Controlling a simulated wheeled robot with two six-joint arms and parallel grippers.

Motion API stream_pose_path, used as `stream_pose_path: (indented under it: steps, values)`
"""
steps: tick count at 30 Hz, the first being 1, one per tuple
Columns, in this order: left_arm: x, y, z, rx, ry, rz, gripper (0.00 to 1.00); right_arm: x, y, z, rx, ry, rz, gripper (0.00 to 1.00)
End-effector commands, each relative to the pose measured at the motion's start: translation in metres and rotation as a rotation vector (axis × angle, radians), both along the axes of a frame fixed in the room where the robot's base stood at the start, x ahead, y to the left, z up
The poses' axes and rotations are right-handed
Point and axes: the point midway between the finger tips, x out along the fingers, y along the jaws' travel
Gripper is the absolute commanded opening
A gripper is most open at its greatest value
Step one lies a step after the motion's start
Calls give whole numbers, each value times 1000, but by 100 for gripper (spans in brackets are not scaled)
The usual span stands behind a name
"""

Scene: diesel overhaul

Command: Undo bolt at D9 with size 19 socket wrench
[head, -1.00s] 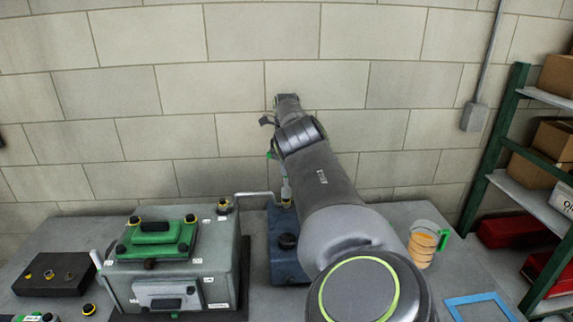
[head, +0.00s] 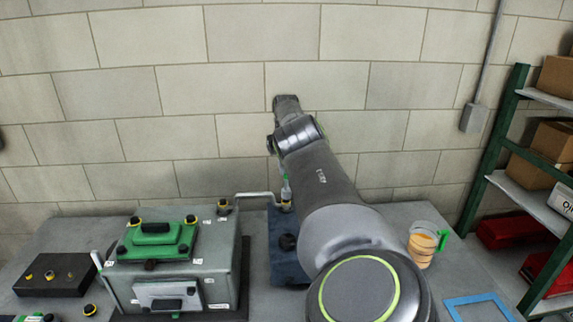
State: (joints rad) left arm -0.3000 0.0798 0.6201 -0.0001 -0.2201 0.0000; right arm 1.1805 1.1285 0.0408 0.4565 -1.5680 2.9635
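The engine is a grey metal block (head: 223,275) with a green cover (head: 158,240), at the lower left of the head view. A bolt with a yellow collar (head: 224,207) stands at its back right corner. Several other bolts sit on the cover and block. Small white labels are too small to read, so I cannot tell which bolt is D9. A slim grey and green piece (head: 286,188) shows upright beside my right arm, above a yellow-ringed fitting; I cannot tell if it is the wrench. My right arm reaches toward the wall and hides its gripper's fingers. My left gripper is out of view.
A dark bolt tray (head: 55,275) lies left. A jug of orange liquid (head: 421,247) and a blue frame (head: 477,307) are right, before green shelving (head: 491,170).

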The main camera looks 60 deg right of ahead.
Motion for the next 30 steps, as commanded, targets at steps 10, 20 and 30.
stream_pose_path:
  steps: [10, 20, 30]
  values:
    - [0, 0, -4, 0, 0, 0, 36, 1, 0, 1, -1, -1, 2, 0]
    - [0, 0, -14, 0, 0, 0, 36, 1, 0, -12, -1, -1, 2, 0]
    - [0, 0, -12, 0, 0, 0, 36, 1, 0, -13, -2, 0, 119, 0]
